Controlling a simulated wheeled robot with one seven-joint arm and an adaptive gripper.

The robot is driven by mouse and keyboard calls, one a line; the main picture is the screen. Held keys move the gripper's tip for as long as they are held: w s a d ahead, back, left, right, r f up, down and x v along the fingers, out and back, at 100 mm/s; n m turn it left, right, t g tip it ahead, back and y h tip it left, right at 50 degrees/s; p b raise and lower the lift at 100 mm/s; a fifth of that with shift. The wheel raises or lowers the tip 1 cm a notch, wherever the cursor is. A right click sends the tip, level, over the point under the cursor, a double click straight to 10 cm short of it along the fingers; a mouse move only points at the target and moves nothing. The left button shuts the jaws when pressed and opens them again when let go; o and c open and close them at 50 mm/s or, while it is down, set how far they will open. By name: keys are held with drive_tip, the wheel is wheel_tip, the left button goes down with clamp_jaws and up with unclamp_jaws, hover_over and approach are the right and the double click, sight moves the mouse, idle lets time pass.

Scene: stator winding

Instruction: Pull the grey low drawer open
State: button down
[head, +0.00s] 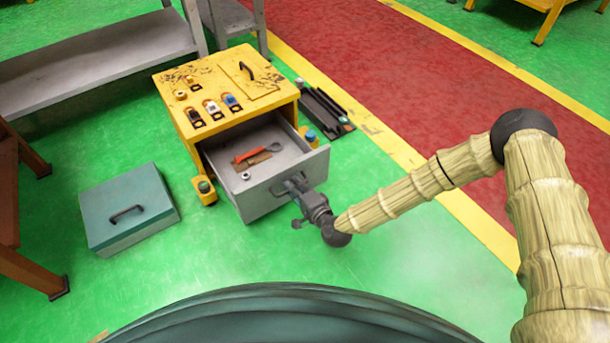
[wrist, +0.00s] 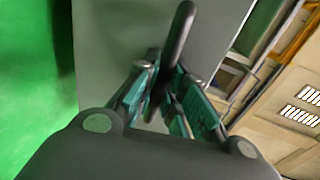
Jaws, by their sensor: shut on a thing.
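The grey low drawer (head: 267,197) is pulled out of the yellow cabinet (head: 215,85) in the head view, its inside showing. A red-handled tool (head: 250,156) and a few small parts lie in it. My gripper (head: 297,184) is at the drawer's front panel, shut on its handle. In the wrist view, the dark handle bar (wrist: 180,40) passes between the fingers of my gripper (wrist: 172,95), in front of the grey drawer front (wrist: 115,40). The fingers hide part of the handle.
A grey-green box with a handle (head: 125,208) stands on the floor at left. Dark bars (head: 325,108) lie to the right of the cabinet. A grey bench (head: 95,60) stands behind at left. Green floor in front of the drawer is clear.

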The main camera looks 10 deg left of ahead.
drive_tip(key=shift+s+d, duration=0.25)
drive_tip(key=shift+d, duration=0.2)
drive_tip(key=c, duration=1.5)
unclamp_jaws()
drive_tip(key=shift+s, duration=0.1)
drive_tip(key=v, duration=1.2)
drive_tip(key=shift+a, duration=0.1)
